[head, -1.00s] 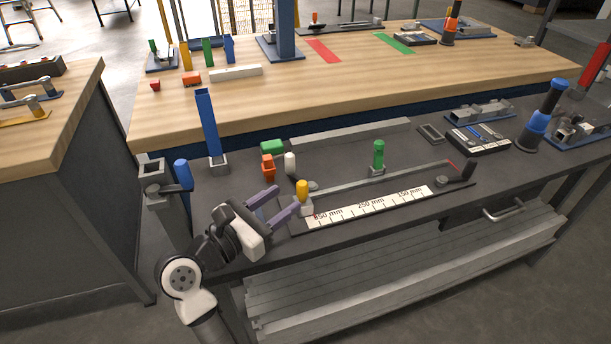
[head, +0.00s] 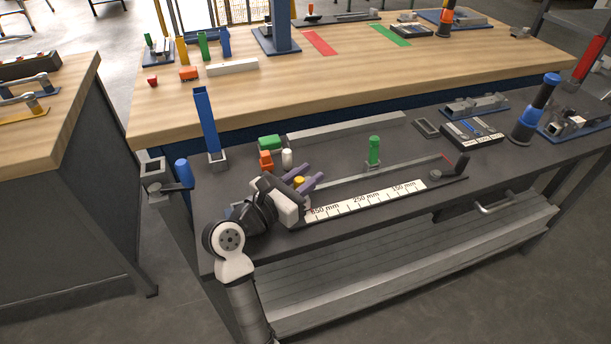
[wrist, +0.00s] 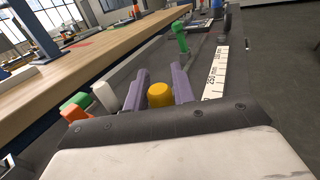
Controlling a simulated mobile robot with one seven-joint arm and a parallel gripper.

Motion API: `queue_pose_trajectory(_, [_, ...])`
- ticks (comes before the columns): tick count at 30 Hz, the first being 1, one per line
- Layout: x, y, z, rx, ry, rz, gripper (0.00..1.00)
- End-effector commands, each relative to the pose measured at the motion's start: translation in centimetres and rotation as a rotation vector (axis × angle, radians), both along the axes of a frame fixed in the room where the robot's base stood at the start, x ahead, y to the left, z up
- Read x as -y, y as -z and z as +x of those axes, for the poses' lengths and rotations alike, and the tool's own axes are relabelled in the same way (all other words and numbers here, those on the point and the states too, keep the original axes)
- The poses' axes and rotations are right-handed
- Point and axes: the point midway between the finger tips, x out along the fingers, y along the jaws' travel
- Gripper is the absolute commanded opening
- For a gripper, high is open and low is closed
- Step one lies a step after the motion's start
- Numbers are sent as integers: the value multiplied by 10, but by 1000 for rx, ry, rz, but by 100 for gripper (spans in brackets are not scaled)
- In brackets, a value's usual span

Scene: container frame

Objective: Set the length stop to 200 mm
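The length stop's yellow knob (head: 299,181) stands at the left end of the rail, near the 350 mm end of the white scale (head: 365,200). The scale also reads 250 mm and 150 mm farther right. My gripper (head: 308,178) is open, with its two purple fingers on either side of the yellow knob. In the wrist view the knob (wrist: 160,95) sits between the fingers, with a visible gap at least on the left side. The lower part of the stop is hidden by my gripper.
A green-handled piece (head: 374,150) stands behind the rail's middle. Orange (head: 265,160), white (head: 287,158) and green (head: 270,142) blocks lie just behind my gripper. A black upright post (head: 462,163) stands at the rail's right end. The bench in front of the scale is narrow.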

Motion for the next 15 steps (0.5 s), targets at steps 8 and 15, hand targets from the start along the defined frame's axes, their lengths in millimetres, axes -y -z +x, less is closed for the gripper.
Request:
queue_pose_trajectory(8, [0, 0, 0, 0, 0, 0, 0])
queue_pose_trajectory(15, [9, 0, 3, -1, 3, -1, 0])
